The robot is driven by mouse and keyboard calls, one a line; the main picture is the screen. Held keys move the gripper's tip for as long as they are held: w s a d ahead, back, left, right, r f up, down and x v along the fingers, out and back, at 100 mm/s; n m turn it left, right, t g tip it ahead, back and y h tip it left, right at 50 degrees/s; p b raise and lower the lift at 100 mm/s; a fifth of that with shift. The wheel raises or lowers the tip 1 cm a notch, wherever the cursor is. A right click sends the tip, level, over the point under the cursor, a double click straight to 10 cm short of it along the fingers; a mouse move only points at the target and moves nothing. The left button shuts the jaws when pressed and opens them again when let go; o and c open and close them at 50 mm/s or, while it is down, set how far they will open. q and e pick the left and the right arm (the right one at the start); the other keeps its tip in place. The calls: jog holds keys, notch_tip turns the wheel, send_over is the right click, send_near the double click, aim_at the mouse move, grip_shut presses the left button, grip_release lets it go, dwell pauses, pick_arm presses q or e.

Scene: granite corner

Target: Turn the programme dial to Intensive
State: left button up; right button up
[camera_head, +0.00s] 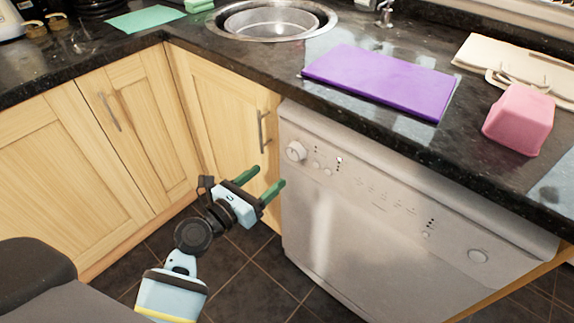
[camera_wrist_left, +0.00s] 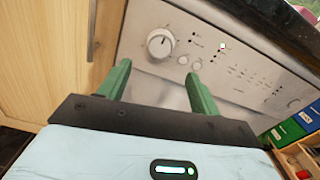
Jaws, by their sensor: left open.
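The programme dial (camera_head: 295,151) is a round pale knob at the upper left of the white dishwasher front (camera_head: 400,240). In the left wrist view the dial (camera_wrist_left: 160,43) has a dark pointer mark and small marks around it that are too small to read. My left gripper (camera_head: 267,179) is open, with two green fingers, below and left of the dial in the head view. In the left wrist view its fingertips (camera_wrist_left: 158,70) stand apart, with the dial just beyond the gap and clear of both. My right gripper is not in view.
Small buttons (camera_head: 322,170) and lights sit right of the dial. A cupboard handle (camera_head: 263,131) sticks out left of the dishwasher. The dark worktop (camera_head: 270,70) overhangs above, carrying a purple board (camera_head: 380,80) and a pink block (camera_head: 519,120).

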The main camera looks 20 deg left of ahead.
aim_at(292, 154)
pick_arm(q)
jog(key=shift+w+r+n, duration=0.25)
jog(key=shift+n, duration=0.05)
jog(key=shift+b+x, duration=0.45)
jog(key=shift+x, duration=3.35)
jog(key=shift+c, duration=0.4)
jog(key=c, duration=0.9)
